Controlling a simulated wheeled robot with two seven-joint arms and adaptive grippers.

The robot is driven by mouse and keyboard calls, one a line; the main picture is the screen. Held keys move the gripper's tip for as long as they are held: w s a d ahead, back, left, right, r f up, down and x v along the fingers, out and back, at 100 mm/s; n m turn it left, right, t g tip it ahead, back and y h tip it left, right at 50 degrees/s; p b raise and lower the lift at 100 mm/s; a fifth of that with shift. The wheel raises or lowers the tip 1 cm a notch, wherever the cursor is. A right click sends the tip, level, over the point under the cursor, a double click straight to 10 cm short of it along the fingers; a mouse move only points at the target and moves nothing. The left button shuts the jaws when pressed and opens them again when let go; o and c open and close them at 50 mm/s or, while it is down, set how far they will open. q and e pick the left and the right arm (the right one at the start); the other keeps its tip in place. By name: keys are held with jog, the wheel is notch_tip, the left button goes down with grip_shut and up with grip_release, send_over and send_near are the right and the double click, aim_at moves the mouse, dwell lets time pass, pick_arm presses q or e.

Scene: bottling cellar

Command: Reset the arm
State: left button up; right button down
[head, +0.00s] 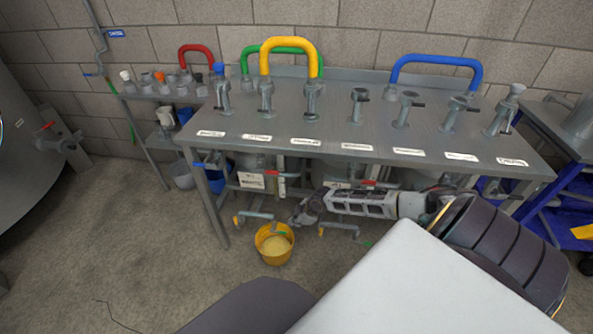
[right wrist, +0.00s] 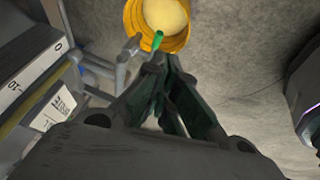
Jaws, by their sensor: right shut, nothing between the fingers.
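My right arm reaches in from the lower right of the head view. Its gripper (head: 303,211) is in front of the metal bench, below the level of its top. In the right wrist view the gripper (right wrist: 163,62) has its fingers together at the tips with nothing between them. A yellow bucket (head: 273,243) with pale contents stands on the floor to the left of the gripper. The bucket also shows beyond the fingertips in the right wrist view (right wrist: 130,30). My left gripper is not in view.
The metal bench (head: 330,135) carries several taps, labels and coloured hoses, including a yellow hose (head: 290,42) and a blue hose (head: 436,60). Pipes and valves hang under it. A blue-framed cart (head: 560,195) stands at right, a large tank (head: 25,150) at left.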

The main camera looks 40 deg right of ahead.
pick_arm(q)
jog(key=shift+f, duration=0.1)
pick_arm(e)
jog(key=shift+s+r, duration=0.1)
dwell(0.5)
